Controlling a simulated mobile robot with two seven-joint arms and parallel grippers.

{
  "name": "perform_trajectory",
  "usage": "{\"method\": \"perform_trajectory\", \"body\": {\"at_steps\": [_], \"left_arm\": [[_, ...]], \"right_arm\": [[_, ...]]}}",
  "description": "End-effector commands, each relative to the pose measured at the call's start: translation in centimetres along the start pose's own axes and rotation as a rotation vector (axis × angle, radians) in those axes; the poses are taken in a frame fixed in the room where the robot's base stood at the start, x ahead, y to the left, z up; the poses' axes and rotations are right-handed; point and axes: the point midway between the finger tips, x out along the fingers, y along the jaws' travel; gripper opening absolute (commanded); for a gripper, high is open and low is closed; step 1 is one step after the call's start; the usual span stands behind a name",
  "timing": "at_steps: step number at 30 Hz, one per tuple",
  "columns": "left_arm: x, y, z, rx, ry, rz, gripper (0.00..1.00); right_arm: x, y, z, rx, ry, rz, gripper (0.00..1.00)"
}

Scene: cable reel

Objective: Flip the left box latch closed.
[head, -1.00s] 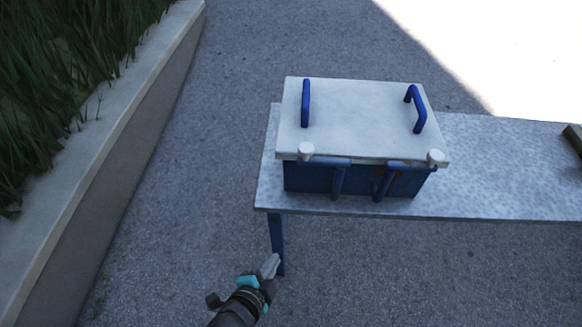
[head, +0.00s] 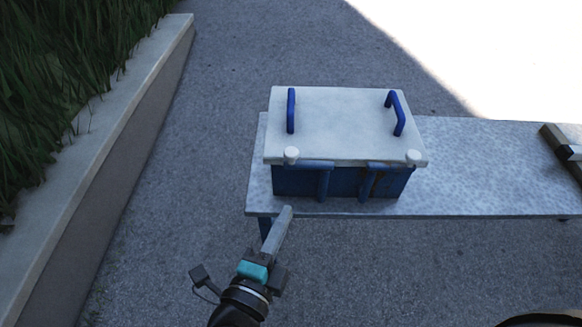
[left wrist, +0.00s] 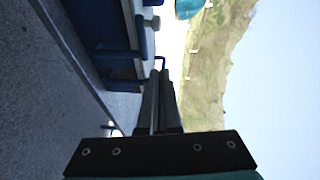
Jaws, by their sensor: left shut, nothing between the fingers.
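A blue box (head: 344,184) with a white lid (head: 345,130) stands on a speckled grey table. On its front, the left latch (head: 323,182) is a blue bent bar beside a white knob (head: 291,155); its lower arm hangs down over the box front. The right latch (head: 367,181) is a similar bar near another white knob (head: 413,157). My left gripper (head: 288,211) is shut and empty, in front of the box's lower left; its tips overlap the table's front edge in the picture. Its closed fingers also show in the left wrist view (left wrist: 160,95).
The table (head: 480,180) has free room right of the box. A dark and white object (head: 566,148) lies at its right end. Two blue handles (head: 291,110) stand up from the lid. A low wall (head: 120,130) with grass runs along the left.

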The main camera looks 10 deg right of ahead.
Motion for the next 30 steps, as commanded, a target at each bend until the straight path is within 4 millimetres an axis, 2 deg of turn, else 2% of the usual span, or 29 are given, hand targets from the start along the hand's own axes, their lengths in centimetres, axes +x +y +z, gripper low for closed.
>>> {"method": "perform_trajectory", "body": {"at_steps": [5,8,23,30], "left_arm": [[0.7,-0.1,0.1,-0.001,-0.001,-0.002,0.00],[1.8,-0.1,0.1,-0.001,-0.001,-0.002,0.00],[10.2,0.0,0.0,-0.002,-0.001,-0.002,0.00],[12.2,0.0,2.2,0.001,0.000,0.000,0.00]], "right_arm": [[-0.1,0.0,0.0,0.000,0.000,0.000,0.55],[-0.1,0.0,0.0,0.000,0.000,0.000,0.55],[0.1,0.0,0.0,0.000,0.000,0.001,0.55],[0.1,0.1,0.0,0.000,0.000,0.001,0.55]]}}
